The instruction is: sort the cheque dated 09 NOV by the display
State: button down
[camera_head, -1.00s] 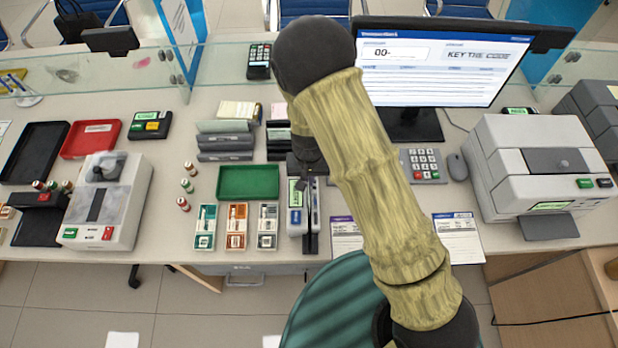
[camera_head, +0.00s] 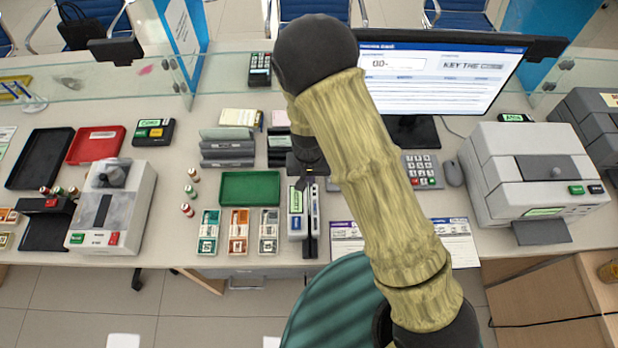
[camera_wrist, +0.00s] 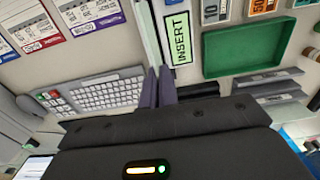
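The display (camera_head: 440,85) stands at the back, with "KEY THE CODE" at its upper right; its left part is behind my arm. Printed slips, seemingly the cheques, lie at the front edge: a purple-edged one (camera_head: 345,237) and a blue-edged one (camera_head: 455,240). The wrist view shows the purple-edged (camera_wrist: 90,12), a red-edged (camera_wrist: 35,27) and part of a blue-edged slip. Their dates are too small to read. My gripper (camera_wrist: 157,72) has its fingers together, with nothing visible between them, near the slotted reader (camera_head: 303,215), whose panel reads "INSERT" (camera_wrist: 178,38).
A number keypad (camera_head: 422,170) and mouse sit before the display. A green tray (camera_head: 250,188), red tray (camera_head: 95,146) and black tray (camera_head: 40,160) lie leftward. Grey machines stand at both sides. A glass screen runs along the back.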

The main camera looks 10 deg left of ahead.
jog(key=shift+r+p, duration=1.15)
jog(key=shift+r, duration=0.4)
jog(key=w+d+f+m+b, duration=0.1)
jog(key=w+d+f, duration=0.1)
jog(key=d, duration=0.6)
jog(key=w+d+f+m+b, duration=0.1)
jog(key=w+d+f, duration=0.2)
jog(key=d, duration=0.6)
jog(key=w+d+f+b, duration=0.2)
jog(key=w+d+f, duration=0.1)
jog(key=d, duration=0.5)
jog(key=shift+w+d+f+m, duration=0.15)
jog(key=shift+w+d+m, duration=0.1)
jog(key=shift+m, duration=0.15)
